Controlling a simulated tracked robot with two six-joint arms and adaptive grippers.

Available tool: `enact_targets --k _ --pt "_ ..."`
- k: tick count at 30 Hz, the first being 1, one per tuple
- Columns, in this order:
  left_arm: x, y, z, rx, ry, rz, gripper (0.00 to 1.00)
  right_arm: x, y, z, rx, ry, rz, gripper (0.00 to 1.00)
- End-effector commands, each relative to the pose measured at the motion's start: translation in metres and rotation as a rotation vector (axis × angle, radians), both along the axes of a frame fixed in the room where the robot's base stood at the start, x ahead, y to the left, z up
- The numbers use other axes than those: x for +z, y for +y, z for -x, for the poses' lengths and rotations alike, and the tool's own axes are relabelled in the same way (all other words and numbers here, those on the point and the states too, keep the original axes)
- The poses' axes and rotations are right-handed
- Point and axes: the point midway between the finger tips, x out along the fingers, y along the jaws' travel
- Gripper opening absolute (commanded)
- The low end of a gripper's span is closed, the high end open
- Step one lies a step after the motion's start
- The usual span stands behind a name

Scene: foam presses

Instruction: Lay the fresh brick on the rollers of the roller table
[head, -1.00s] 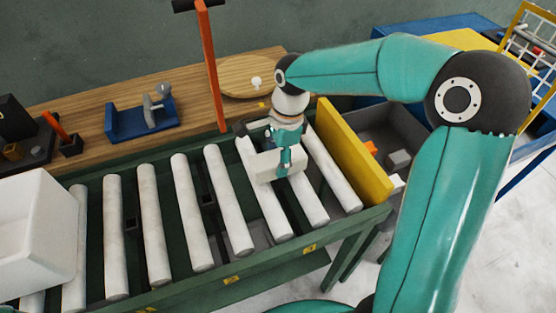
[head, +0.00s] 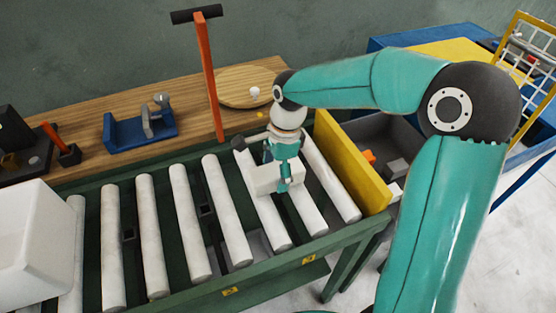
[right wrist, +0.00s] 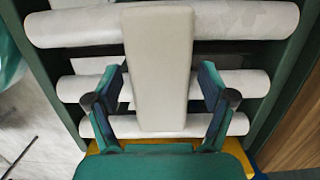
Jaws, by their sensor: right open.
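The fresh brick is a pale cream block (head: 266,180) lying across the white rollers near the right end of the roller table (head: 262,277). In the right wrist view the brick (right wrist: 158,60) runs lengthwise over several rollers and looks flat. My right gripper (head: 285,178) is low over the brick, pointing down. In the right wrist view the right gripper (right wrist: 160,88) is open, with one finger on each side of the brick and a visible gap on both sides. Part of the brick is hidden by the gripper in the head view. My left gripper is not in view.
A yellow end plate (head: 350,160) stands just right of the brick. A large white foam block (head: 35,240) is at the left end. An orange-red upright pole (head: 208,80) rises behind the rollers. A grey bin (head: 395,140) lies beyond the plate. Rollers left of the brick are bare.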

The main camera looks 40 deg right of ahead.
Motion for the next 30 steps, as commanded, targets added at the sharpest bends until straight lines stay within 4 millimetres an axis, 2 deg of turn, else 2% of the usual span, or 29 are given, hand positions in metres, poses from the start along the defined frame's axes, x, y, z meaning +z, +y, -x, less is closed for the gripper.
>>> enact_targets --k 5,18,24,30 --pt "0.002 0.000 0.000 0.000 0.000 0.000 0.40 0.019 -0.003 -0.001 -0.002 -0.005 0.001 0.82" --pt "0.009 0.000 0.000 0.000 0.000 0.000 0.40 0.102 -0.015 0.003 -0.002 -0.004 0.000 0.82" --pt "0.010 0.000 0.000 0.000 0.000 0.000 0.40 0.118 -0.018 0.004 -0.001 -0.002 -0.001 0.82" --pt "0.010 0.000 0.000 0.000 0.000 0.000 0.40 0.120 -0.018 0.005 -0.001 0.000 0.000 0.82"
